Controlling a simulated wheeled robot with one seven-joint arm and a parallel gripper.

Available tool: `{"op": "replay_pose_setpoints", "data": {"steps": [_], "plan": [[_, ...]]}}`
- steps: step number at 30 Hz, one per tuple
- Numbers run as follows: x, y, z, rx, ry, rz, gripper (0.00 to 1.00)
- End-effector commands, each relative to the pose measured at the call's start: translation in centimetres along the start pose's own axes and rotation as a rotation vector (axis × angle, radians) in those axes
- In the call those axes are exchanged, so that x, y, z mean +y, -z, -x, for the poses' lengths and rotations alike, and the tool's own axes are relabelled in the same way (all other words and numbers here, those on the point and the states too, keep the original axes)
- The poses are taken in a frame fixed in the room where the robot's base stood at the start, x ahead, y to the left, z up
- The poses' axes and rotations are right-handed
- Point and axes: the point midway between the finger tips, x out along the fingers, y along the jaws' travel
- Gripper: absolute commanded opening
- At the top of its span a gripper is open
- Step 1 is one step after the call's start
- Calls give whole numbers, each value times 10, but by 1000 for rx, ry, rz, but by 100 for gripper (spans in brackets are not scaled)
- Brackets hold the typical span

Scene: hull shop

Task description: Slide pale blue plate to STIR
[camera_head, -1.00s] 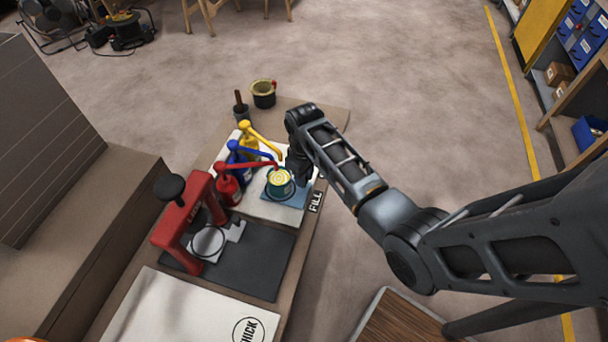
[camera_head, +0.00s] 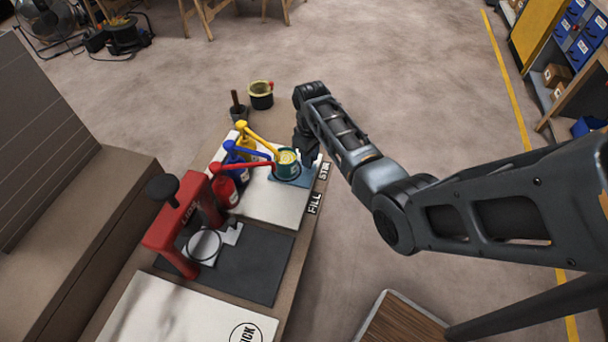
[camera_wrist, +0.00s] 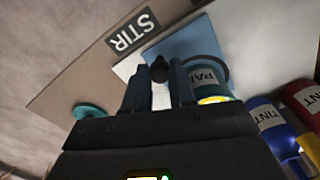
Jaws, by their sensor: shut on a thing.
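The pale blue plate (camera_head: 290,182) lies flat on the white board, with a teal paint can (camera_head: 288,170) standing on it. The can is open, with yellow on top. The plate also shows in the wrist view (camera_wrist: 195,42), with a black knob (camera_wrist: 159,70) between my fingers. My gripper (camera_head: 307,160) is shut on this knob at the plate's right side. The STIR label (camera_head: 325,171) is on the bench edge just right of the plate; it shows large in the wrist view (camera_wrist: 133,32). The FILL label (camera_head: 314,202) is nearer the camera.
Yellow (camera_head: 246,147), blue (camera_head: 234,160) and red (camera_head: 224,188) pump bottles stand left of the can, their spouts reaching toward it. A red press (camera_head: 165,230) stands nearer. A dark pot (camera_head: 261,97) and a dark holder (camera_head: 238,111) sit at the far end.

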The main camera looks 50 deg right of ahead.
Motion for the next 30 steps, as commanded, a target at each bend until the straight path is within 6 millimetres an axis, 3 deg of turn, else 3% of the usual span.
{"op": "replay_pose_setpoints", "data": {"steps": [1,6,18,19,21,30], "plan": [[13,7,-4,4,-2,-2,0],[38,17,-2,4,-1,-1,0],[47,20,1,7,-5,-1,0],[47,20,1,7,-5,-1,26],[47,20,1,7,-5,-1,33],[46,19,1,4,-2,-1,36]]}}
